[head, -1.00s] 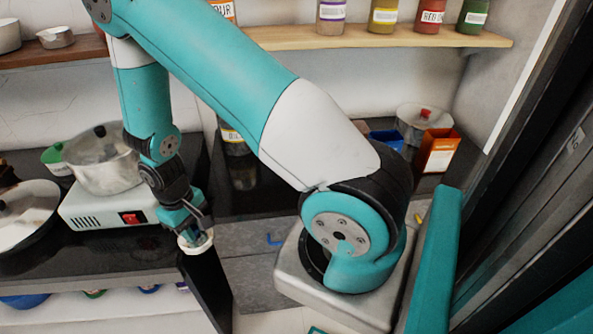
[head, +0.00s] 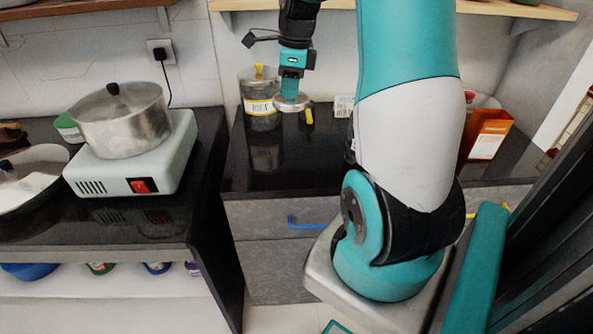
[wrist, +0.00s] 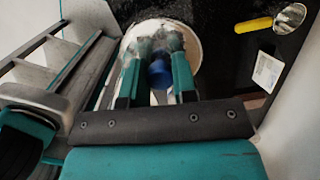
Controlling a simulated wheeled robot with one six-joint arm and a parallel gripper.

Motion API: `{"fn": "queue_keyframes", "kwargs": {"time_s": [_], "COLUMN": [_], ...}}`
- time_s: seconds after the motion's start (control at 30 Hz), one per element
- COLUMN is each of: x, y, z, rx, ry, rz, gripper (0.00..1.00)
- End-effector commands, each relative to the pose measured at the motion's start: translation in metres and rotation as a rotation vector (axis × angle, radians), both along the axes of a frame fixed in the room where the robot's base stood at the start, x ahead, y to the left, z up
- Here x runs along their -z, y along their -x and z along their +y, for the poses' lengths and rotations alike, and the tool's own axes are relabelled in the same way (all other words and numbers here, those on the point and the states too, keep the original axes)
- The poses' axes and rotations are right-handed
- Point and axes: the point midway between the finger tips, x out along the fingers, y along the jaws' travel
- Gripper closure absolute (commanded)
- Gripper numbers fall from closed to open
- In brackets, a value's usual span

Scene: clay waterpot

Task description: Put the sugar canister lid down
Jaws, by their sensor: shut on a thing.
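My gripper (head: 291,88) points down over the dark right-hand counter (head: 270,172), near the back wall. It is shut on the sugar canister lid (head: 292,104), a round pale lid. In the wrist view my gripper (wrist: 157,65) has its two teal fingers on either side of the lid's blue knob (wrist: 158,75). The lid's pale rim (wrist: 194,45) shows around the fingers. The lid is level and close to the counter; I cannot tell if it touches. No open canister shows clearly.
A labelled glass jar (head: 260,108) with a yellow knob stands just left of the lid. A yellow-handled scoop (wrist: 255,24) lies close on the right. An orange box (head: 486,134) stands farther right. The counter in front is clear.

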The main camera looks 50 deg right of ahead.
Motion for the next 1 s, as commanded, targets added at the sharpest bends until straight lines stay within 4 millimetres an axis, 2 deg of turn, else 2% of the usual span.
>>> {"fn": "queue_keyframes", "kwargs": {"time_s": [0.1,0.2,0.27,0.6,0.7,0.8,1.0], "x": [-0.006,0.002,0.014,0.109,0.131,0.145,0.159], "y": [0.008,0.011,0.011,0.011,0.011,0.011,0.011], "z": [-0.009,-0.011,-0.011,-0.009,-0.01,-0.01,-0.01], "rx": [0.126,0.165,0.168,0.163,0.164,0.164,0.163], "ry": [0.0,-0.003,-0.004,-0.005,-0.003,-0.002,-0.001], "rz": [-0.001,0.003,0.005,0.007,0.004,0.004,0.003], "gripper": [0.97,0.97,0.97,0.97,0.97,0.97,0.97]}}
